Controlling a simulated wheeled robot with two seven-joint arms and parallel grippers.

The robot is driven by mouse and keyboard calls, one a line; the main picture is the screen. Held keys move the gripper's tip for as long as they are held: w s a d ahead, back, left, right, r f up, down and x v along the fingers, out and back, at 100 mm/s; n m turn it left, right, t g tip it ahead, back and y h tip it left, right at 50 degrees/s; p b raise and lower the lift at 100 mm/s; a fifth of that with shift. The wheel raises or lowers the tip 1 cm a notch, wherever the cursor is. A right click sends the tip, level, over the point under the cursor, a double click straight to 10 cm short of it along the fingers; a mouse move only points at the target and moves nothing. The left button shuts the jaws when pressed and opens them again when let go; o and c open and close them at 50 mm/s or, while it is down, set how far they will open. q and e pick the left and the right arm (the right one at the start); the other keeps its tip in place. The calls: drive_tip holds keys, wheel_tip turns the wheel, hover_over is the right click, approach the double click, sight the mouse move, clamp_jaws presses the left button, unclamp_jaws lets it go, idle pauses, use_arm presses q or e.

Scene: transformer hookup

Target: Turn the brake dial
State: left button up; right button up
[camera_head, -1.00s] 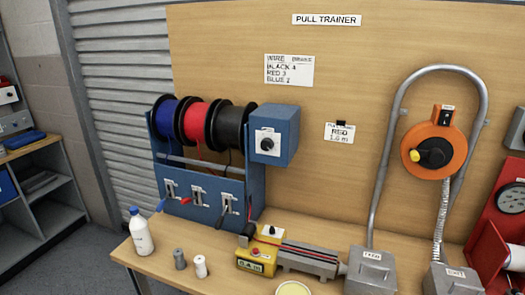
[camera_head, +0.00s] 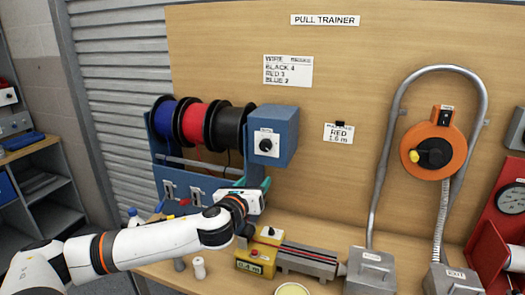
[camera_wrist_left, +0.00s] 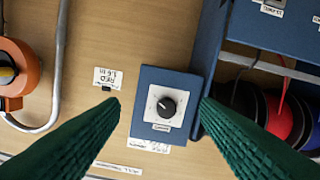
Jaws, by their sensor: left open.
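The brake dial (camera_head: 266,145) is a round black knob on a white plate, on the front of a blue box (camera_head: 288,137) at the right end of the reel stand. In the left wrist view the dial (camera_wrist_left: 166,106) and its blue box (camera_wrist_left: 150,82) are ahead, with the knob in line with the space between the fingers. My left gripper (camera_head: 254,184) is below the box in the head view. Its green fingers (camera_wrist_left: 160,102) are spread, with nothing between them, and appear apart from the knob. My right gripper is not in view.
Blue, red and black wire reels (camera_head: 196,122) sit left of the box. A yellow unit (camera_head: 255,259) and a grey clamp (camera_head: 307,258) stand on the bench below. A bent grey conduit (camera_head: 388,150) and an orange reel (camera_head: 432,152) are on the right.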

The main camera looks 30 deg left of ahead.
sight(264, 148)
use_arm(q)
drive_tip(key=w+a+r+p, duration=0.1)
drive_tip(key=w, duration=0.3)
drive_tip(key=w+a+r+m+p, duration=0.1)
drive_tip(key=w+a, duration=0.1)
drive_tip(key=w, duration=0.2)
drive_tip(key=w+a+r+m+p, duration=0.1)
drive_tip(key=w+a, duration=0.1)
drive_tip(key=w, duration=0.2)
drive_tip(key=shift+w+r+t+y, duration=0.1)
drive_tip(key=shift+r+t+y, duration=0.15)
drive_tip(key=shift+t+y, duration=0.05)
drive_tip(key=shift+c, duration=0.3)
drive_tip(key=c, duration=0.9)
